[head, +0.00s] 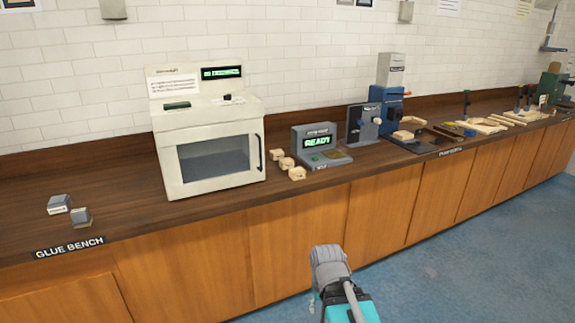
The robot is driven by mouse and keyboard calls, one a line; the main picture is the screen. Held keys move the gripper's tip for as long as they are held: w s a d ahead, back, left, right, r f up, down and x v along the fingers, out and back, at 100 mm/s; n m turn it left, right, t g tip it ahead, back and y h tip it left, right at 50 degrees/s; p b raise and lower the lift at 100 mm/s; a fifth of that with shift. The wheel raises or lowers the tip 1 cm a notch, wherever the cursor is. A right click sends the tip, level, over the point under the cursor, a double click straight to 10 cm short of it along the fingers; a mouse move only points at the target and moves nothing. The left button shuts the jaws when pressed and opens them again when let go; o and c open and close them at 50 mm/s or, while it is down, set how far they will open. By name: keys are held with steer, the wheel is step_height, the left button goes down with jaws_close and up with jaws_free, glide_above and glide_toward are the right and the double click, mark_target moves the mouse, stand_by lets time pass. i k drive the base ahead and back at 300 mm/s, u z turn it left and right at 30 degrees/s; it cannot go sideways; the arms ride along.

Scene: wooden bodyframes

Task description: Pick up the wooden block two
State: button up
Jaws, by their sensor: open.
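Three small pale wooden blocks lie on the dark bench top, between the white oven-like cabinet and the grey READY device. They form a slanting row: a far block (277,154), a middle block (286,164) and a near block (297,173) close to the bench's front edge. Each seems to bear a small mark, but it is too small to read, so I cannot tell which is block two. Part of my own grey and teal arm shows at the bottom centre, in front of the bench and apart from the blocks. I cannot make out my gripper's fingers.
The white cabinet (210,150) stands left of the blocks, the READY device (320,147) right. Two grey blocks (59,204) (80,217) lie at the far left by the GLUE BENCH label. Machines and wooden parts crowd the right bench. Blue floor (450,260) is clear at right.

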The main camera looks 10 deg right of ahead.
mark_target(288, 163)
steer(key=u, duration=0.05)
steer(key=i, duration=1)
steer(key=z, duration=0.05)
